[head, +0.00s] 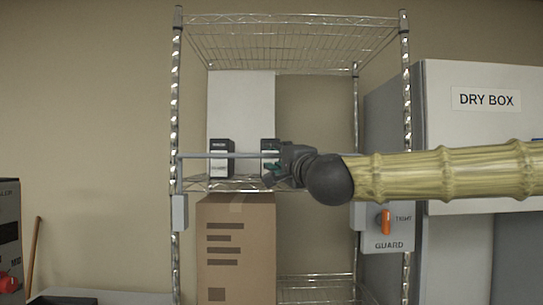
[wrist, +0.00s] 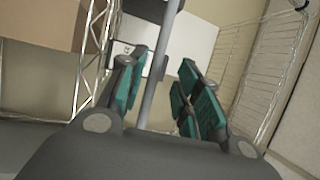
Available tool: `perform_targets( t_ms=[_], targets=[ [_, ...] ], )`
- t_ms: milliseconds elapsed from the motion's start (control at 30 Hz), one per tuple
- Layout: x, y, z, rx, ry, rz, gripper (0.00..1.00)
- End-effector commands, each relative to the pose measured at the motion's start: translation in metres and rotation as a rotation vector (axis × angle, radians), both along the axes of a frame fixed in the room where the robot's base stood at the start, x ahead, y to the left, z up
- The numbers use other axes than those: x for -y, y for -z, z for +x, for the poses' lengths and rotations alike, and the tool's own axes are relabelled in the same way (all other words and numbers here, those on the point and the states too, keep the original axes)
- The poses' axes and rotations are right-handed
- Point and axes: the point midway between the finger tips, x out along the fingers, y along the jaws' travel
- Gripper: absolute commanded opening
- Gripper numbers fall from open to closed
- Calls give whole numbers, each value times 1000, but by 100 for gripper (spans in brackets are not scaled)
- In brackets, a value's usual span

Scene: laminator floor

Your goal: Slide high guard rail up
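The guard rail (head: 228,156) is a thin grey bar running level across the front of the wire rack, bent down at its left end into a grey block (head: 180,212). Its right part is hidden behind my gripper and arm. My gripper (head: 272,168) is at the rail near the rack's middle. In the wrist view, the rail (wrist: 158,85) passes between the green-padded fingers of my gripper (wrist: 163,65), which stand apart. The rail looks nearer the left finger; contact cannot be told. An orange knob (head: 385,221) sits on a plate marked GUARD, by the word TIGHT.
The wire rack (head: 174,100) has black-and-white boxes (head: 222,158) on its middle shelf, behind the rail. A cardboard box (head: 236,250) stands below. A grey DRY BOX cabinet (head: 450,130) is at right, behind my arm. The space left of the rack is mostly bare wall.

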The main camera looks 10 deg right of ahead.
Motion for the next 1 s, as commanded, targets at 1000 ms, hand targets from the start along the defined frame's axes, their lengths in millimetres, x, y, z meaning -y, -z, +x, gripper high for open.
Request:
perform_targets(
  t_ms=[1000],
  targets=[
    [21,13,-73,2,1,1,33]
  ],
)
